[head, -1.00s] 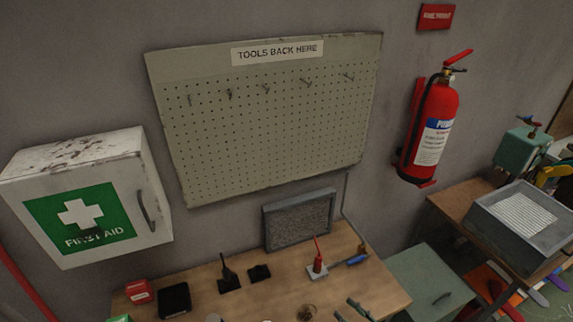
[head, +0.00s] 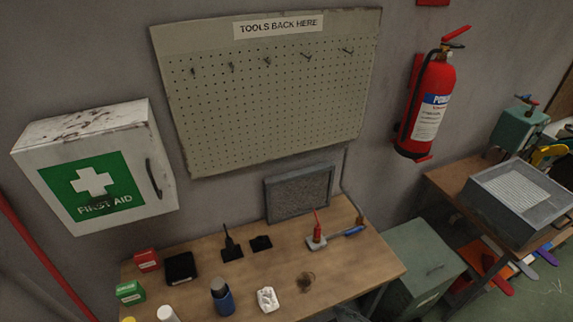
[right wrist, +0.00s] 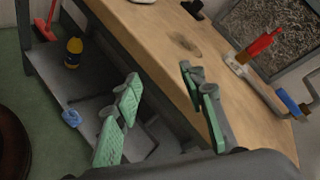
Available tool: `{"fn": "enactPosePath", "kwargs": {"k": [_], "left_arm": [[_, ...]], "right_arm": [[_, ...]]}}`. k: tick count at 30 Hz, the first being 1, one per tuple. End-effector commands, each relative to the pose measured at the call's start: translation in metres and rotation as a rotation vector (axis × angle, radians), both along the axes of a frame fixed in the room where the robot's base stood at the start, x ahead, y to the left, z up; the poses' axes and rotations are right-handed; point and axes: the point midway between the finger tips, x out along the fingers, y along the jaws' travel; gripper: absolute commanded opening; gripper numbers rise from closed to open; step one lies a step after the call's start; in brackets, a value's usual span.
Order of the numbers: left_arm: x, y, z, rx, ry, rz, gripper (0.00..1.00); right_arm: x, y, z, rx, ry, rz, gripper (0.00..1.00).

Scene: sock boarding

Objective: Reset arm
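My right gripper (right wrist: 160,76) shows in the right wrist view with its two green-padded fingers spread apart. Nothing is between the fingers. It is near the front edge of the wooden workbench (right wrist: 150,38), with the lower shelf (right wrist: 50,78) visible beneath. I cannot tell its exact height over the bench. In the head view its green fingers do not show. My left gripper is in neither view. The same workbench (head: 350,265) fills the lower middle of the head view.
A pegboard (head: 270,105), first aid cabinet (head: 100,175) and fire extinguisher (head: 430,105) are on the wall.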

Motion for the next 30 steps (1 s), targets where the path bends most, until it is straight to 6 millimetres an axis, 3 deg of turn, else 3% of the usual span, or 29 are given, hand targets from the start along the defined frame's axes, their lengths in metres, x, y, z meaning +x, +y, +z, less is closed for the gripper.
{"fn": "enactPosePath", "kwargs": {"k": [5,9,12,18,27,30], "left_arm": [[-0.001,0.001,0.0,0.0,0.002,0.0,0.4],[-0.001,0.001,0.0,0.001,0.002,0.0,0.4],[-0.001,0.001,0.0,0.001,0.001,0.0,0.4],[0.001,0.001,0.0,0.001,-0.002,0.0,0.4],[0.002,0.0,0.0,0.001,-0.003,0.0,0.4],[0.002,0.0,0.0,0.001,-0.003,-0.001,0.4]], "right_arm": [[-0.044,-0.019,-0.036,-0.492,-0.166,0.22,0.38],[-0.081,-0.059,-0.056,-0.901,-0.254,0.449,0.38],[-0.103,-0.086,-0.061,-1.1,-0.269,0.584,0.38],[-0.137,-0.129,-0.058,-1.355,-0.25,0.8,0.38],[-0.184,-0.18,-0.042,-1.58,-0.164,1.067,0.38],[-0.176,-0.178,-0.069,-1.565,-0.166,1.072,0.38]]}}
